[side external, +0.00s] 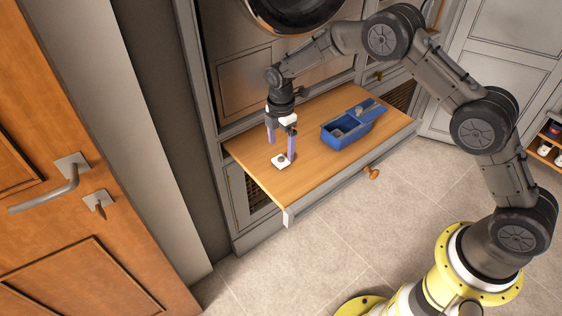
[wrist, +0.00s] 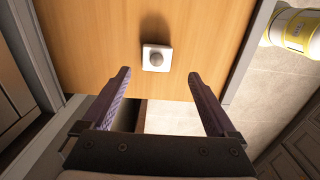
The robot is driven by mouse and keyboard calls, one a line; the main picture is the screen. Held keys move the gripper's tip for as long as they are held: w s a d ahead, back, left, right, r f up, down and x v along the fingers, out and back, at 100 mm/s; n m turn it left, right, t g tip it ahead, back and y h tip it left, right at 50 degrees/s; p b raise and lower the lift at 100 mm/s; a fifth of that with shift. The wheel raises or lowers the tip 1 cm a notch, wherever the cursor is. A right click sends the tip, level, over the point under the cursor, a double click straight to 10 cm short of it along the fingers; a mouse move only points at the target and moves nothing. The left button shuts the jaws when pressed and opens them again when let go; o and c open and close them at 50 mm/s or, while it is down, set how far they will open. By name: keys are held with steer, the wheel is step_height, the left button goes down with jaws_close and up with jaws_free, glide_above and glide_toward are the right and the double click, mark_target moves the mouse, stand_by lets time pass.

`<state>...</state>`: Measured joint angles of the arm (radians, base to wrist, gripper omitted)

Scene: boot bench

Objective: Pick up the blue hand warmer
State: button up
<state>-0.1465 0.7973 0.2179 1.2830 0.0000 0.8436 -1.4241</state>
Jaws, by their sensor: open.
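I cannot pick out the blue hand warmer with certainty. A blue open box (side external: 329,139) with compartments stands on the pull-out wooden board in the side view. A small grey thing (side external: 338,133) lies inside it, and a flat blue piece (side external: 370,107) shows at its back right end; I cannot tell what that is. A small white square piece with a grey round top (side external: 279,161) lies on the board, and it also shows in the wrist view (wrist: 157,58). My gripper (side external: 281,146) is open and empty, its fingers pointing down near the white piece; they also show in the wrist view (wrist: 160,74).
The wooden board (side external: 240,149) is bare around the white piece and at its left end. A cabinet front (side external: 232,80) rises behind it. An orange wooden door (side external: 60,130) with a handle stands at the left. Open tiled floor (side external: 330,215) lies in front.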

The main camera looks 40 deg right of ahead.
mark_target(280, 159)
steer(key=shift+w+d+f, duration=0.1)
steer(key=shift+w+f, duration=0.05)
steer(key=shift+f, duration=1.25)
steer(key=shift+w+f, duration=0.15)
steer(key=shift+f, duration=1.2)
jaws_close()
steer(key=shift+r, duration=0.15)
